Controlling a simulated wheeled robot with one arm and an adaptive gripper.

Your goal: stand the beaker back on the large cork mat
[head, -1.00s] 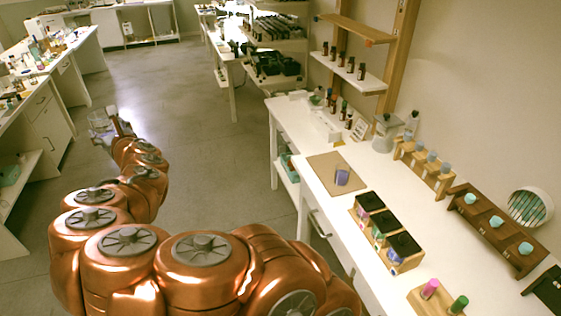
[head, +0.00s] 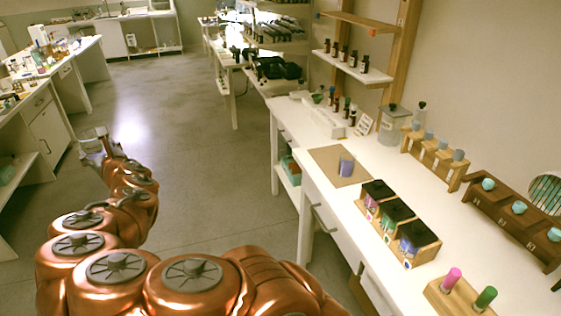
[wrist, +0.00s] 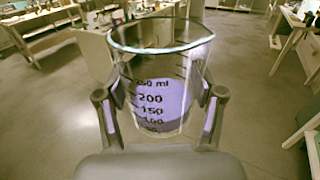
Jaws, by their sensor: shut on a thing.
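My gripper (wrist: 160,108) is shut on a clear glass beaker (wrist: 160,60) with black volume marks and purple liquid in its lower part. In the wrist view the beaker is upright between the two fingers, with open floor beyond it. In the head view the beaker (head: 93,133) is held out over the floor at the left, well away from the bench. The cork mat (head: 324,154) lies on the white bench at the right, near its front edge. A small purple container (head: 346,166) stands on the mat's right part.
Behind and right of the mat stand a glass jar (head: 393,125) and a wooden rack (head: 432,158). A box with black-topped compartments (head: 397,222) stands nearer me. Dark bottles (head: 346,58) stand on a wall shelf. The floor between the benches is clear.

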